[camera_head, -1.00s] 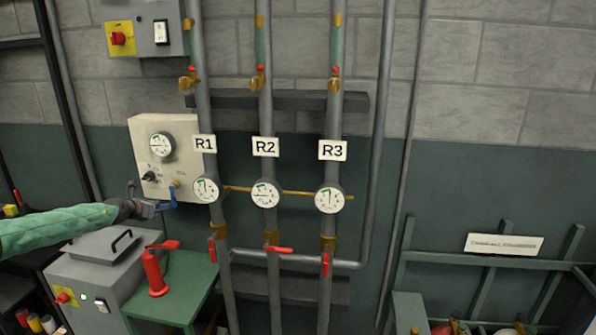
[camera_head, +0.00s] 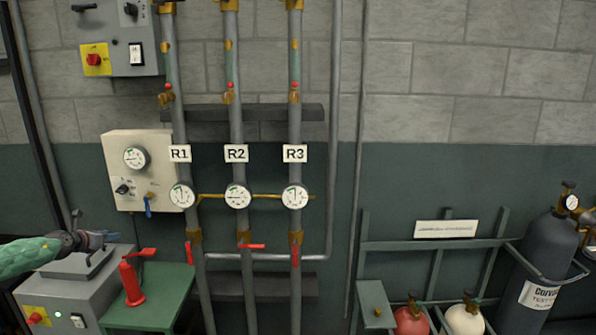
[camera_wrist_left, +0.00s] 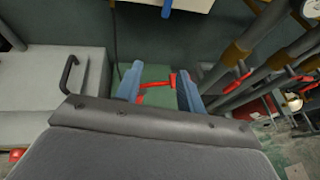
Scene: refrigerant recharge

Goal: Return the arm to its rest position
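My left arm, in a green sleeve, comes in from the left in the head view. Its gripper (camera_head: 103,238) is above the grey machine (camera_head: 80,285) and left of the red hand pump (camera_head: 131,280). In the left wrist view my left gripper (camera_wrist_left: 160,88) has its two blue fingers apart with nothing between them. The red handle (camera_wrist_left: 160,82) of the pump shows beyond the gap. The white panel (camera_head: 139,170) has a gauge, a black knob and a blue-handled valve (camera_head: 148,205), and the gripper is below and left of it, apart. My right gripper is not in view.
A green table (camera_head: 165,300) holds the pump. Gas cylinders (camera_head: 540,265) stand in a rack at right. A grey switch box (camera_head: 118,40) is upper left.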

